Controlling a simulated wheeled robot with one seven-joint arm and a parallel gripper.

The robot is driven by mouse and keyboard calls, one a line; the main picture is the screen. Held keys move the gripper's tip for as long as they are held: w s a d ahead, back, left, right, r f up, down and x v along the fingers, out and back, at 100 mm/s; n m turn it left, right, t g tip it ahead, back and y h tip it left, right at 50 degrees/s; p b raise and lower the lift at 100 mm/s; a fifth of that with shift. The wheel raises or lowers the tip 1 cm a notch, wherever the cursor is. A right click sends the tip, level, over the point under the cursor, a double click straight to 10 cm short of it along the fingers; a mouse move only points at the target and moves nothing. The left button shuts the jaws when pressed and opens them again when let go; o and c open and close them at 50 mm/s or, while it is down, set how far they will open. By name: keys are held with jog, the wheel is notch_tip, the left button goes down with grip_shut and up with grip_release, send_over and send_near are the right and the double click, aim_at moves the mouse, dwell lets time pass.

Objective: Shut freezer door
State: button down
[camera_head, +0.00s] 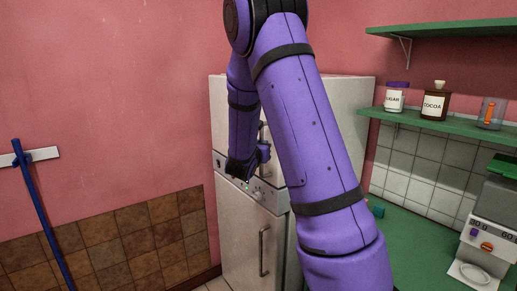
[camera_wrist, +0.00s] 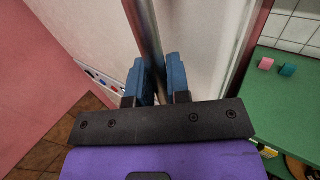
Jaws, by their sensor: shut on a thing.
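A white two-door fridge-freezer (camera_head: 233,225) stands against the pink wall in the head view. Its upper door (camera_head: 220,120) and lower door (camera_head: 238,240) are divided by a control panel (camera_head: 246,187). No label shows which is the freezer door. The upper door's vertical metal handle (camera_wrist: 150,40) runs between the blue fingers of my gripper (camera_wrist: 155,80) in the wrist view. My gripper (camera_head: 263,152) is shut on this handle. My arm hides much of the upper door, so I cannot tell whether it is ajar. The lower door looks closed, with its own vertical handle (camera_head: 264,250).
Green shelves hold jars (camera_head: 396,97). A blue pole (camera_head: 40,210) leans at the left wall.

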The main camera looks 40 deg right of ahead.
jog(key=shift+s+d+r, duration=0.1)
jog(key=shift+s+d, duration=0.05)
jog(key=shift+d, duration=0.35)
jog(key=c, duration=1.1)
grip_release()
jog(key=shift+d, duration=0.15)
jog(key=shift+a, duration=0.25)
jog(key=v, duration=1)
jog(key=shift+a, duration=0.35)
